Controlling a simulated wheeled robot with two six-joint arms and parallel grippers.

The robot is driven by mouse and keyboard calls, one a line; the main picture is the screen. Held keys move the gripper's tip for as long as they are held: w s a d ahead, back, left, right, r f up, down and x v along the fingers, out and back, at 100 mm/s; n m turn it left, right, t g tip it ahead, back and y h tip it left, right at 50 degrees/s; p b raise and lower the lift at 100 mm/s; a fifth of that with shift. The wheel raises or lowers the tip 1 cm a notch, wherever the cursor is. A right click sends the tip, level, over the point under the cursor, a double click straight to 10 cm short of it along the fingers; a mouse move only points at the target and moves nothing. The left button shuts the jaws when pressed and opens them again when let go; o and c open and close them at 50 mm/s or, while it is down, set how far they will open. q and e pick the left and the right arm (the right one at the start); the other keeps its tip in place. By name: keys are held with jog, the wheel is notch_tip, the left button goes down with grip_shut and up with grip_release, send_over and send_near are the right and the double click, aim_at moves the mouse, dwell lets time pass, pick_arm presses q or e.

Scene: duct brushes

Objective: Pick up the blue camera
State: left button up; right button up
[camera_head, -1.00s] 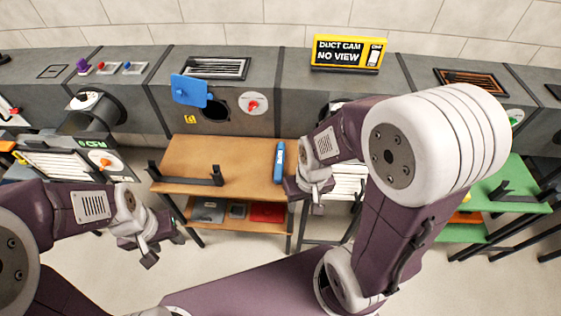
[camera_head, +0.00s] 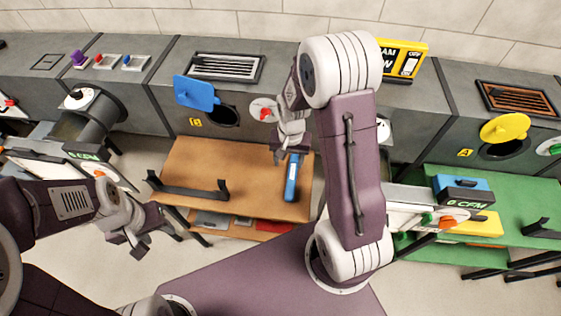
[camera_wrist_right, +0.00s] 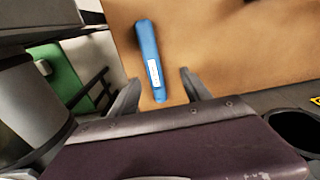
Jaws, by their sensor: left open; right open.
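The blue camera (camera_head: 291,178) is a slim blue stick with a white label. It lies on the brown table (camera_head: 240,190) near its right edge. In the right wrist view the blue camera (camera_wrist_right: 149,55) lies lengthwise, its near end between the open fingers. My right gripper (camera_head: 288,150) is open and empty, above the far end of the blue camera. It also shows in the right wrist view (camera_wrist_right: 160,90); I cannot tell the height gap. My left gripper (camera_head: 138,240) is open and empty, off the table's front left.
A black rack (camera_head: 190,190) stands on the brown table's left part. Behind is a grey duct with an open blue hatch (camera_head: 196,93) and a red knob. A green table (camera_head: 510,205) with a blue-and-yellow device is at the right. The brown table's middle is clear.

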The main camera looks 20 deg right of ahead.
aim_at(292, 181)
jog(key=shift+s+d+f, duration=0.3)
jog(key=shift+s+f, duration=0.55)
jog(key=shift+s+a, duration=0.1)
jog(key=shift+s, duration=0.2)
jog(key=f, duration=0.3)
jog(key=shift+w+f, duration=0.2)
jog(key=shift+f, duration=0.1)
jog(key=shift+w+f, duration=0.1)
jog(key=f, duration=0.3)
jog(key=f+b, duration=0.1)
jog(key=shift+s+f, duration=0.25)
jog(key=shift+f, duration=0.05)
jog(key=shift+w+f, duration=0.1)
jog(key=shift+f, duration=0.15)
jog(key=shift+r, duration=0.1)
grip_shut()
